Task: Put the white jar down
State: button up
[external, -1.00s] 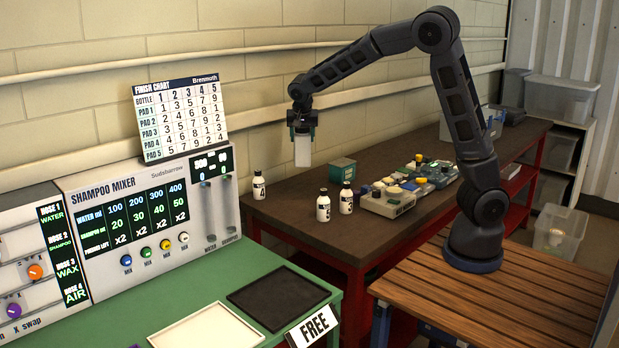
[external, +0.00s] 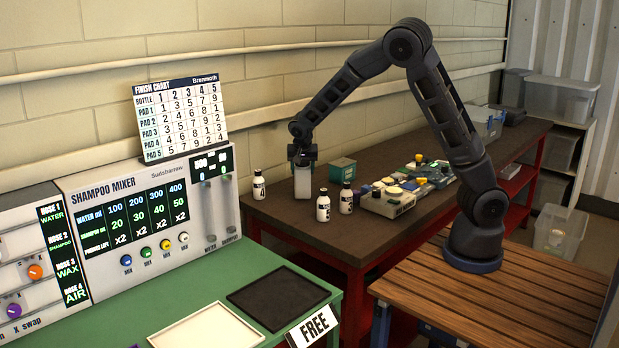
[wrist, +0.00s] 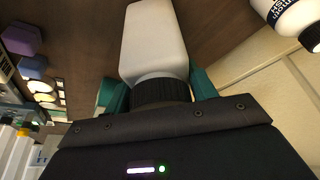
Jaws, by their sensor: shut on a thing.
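The white jar (external: 303,186) hangs upright under my gripper (external: 303,162), over the brown table top (external: 275,212). Its base is at or just above the table; I cannot tell if it touches. In the wrist view the white jar (wrist: 155,42) points away from my gripper (wrist: 160,95). The green fingers are shut on its black ribbed cap (wrist: 160,92), one on each side.
White bottles with dark caps stand close by: one (external: 259,186) to the left, two (external: 323,208) (external: 346,199) to the right. A green box (external: 342,171) stands behind to the right. A pad tray (external: 388,205) lies further right. The wall runs behind.

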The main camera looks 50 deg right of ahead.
jog(key=shift+f, duration=0.25)
jog(key=o, duration=1.3)
jog(key=shift+o, duration=0.2)
jog(key=shift+r, duration=0.1)
